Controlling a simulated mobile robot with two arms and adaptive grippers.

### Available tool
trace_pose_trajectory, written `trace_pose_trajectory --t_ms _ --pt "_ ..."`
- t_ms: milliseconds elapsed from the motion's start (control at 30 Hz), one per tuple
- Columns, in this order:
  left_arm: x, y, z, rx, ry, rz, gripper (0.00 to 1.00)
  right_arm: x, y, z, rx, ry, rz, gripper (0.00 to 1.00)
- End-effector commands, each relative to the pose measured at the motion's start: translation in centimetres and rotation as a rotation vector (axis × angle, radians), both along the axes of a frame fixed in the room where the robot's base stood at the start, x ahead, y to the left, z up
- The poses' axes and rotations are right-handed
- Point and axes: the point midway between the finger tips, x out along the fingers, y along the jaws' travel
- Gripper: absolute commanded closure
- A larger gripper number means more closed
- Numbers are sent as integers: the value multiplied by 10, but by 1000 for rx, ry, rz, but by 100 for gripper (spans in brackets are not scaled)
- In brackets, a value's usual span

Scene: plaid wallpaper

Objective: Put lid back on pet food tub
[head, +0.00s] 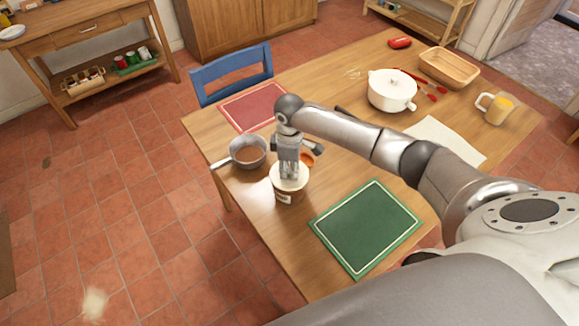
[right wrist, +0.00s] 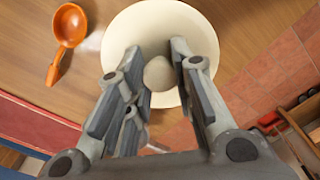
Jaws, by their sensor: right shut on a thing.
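The pet food tub (head: 285,197) is a small brown container with a pale label, standing on the wooden table near its left front edge. The cream round lid (head: 301,183) is over the tub's top; I cannot tell whether it is fully seated. My right gripper (head: 290,177) points down at the lid from above. In the right wrist view, the lid (right wrist: 122,35) fills the middle and its round knob (right wrist: 160,74) is between the fingers of my right gripper (right wrist: 158,62), which is shut on it. The tub is hidden under the lid there. My left gripper is not in view.
A grey saucepan (head: 247,152) stands left of the tub. An orange scoop (right wrist: 70,24) lies beside the lid. A green placemat (head: 366,228) is to the right and a red placemat (head: 253,107) behind.

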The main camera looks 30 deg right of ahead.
Motion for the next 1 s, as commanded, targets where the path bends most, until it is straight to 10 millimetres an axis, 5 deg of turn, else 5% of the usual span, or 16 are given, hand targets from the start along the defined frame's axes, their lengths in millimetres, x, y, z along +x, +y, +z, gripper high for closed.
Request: trace_pose_trajectory --t_ms 1000 --pt "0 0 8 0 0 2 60 0 0 0 1 -1 0 93"
